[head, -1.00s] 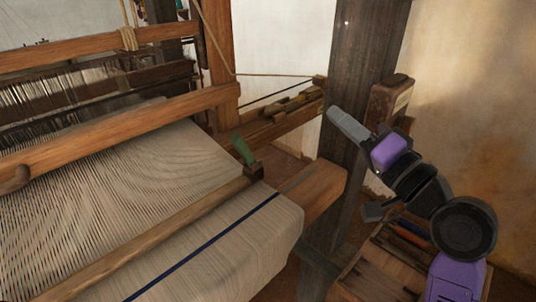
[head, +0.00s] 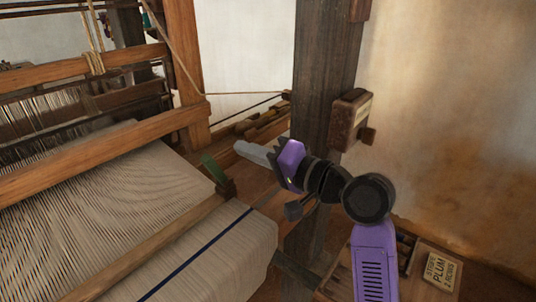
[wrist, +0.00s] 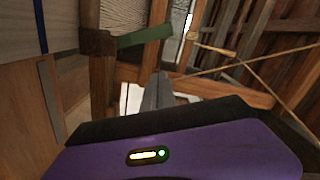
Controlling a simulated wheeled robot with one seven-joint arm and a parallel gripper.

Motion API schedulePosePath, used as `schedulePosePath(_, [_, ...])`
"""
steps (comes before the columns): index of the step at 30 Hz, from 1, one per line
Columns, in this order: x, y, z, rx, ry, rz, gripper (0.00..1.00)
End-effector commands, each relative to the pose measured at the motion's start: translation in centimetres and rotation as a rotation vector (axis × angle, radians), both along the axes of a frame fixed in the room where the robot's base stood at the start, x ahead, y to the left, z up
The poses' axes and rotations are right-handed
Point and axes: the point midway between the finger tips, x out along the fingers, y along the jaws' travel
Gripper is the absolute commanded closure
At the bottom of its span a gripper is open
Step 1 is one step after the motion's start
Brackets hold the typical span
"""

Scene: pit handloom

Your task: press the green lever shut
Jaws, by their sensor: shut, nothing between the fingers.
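The green lever (head: 213,168) stands tilted up from a dark wooden block (head: 225,187) at the right end of the wooden bar across the cloth. In the wrist view the lever (wrist: 145,37) reaches right from its brown block (wrist: 97,42). My gripper (head: 240,147) is shut and empty, its grey fingers pointing left, a little right of and above the lever in the head view. In the wrist view the fingertips (wrist: 159,76) lie below the lever's outer end, with a gap between them. I cannot tell the depth of that gap.
Striped cloth (head: 190,270) with a dark blue line covers the loom's front left. A dark upright post (head: 318,90) with a wooden box (head: 349,118) stands behind my arm. A tray holding a "PLUM" card (head: 437,270) is at the lower right.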

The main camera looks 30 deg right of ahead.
Motion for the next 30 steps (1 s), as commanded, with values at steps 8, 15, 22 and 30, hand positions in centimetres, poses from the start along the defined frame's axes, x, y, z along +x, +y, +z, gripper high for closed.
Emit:
schedulePosePath(8, [0.2, 3.2, -1.3, -0.002, 0.001, 0.001, 1.0])
schedulePosePath(15, [0.2, 3.9, -1.7, -0.002, 0.0, 0.0, 1.0])
schedulePosePath(22, [0.2, 3.8, -1.7, -0.002, -0.001, -0.001, 1.0])
schedulePosePath(30, [1.0, 3.9, -1.7, -0.036, -0.014, 0.0, 1.0])
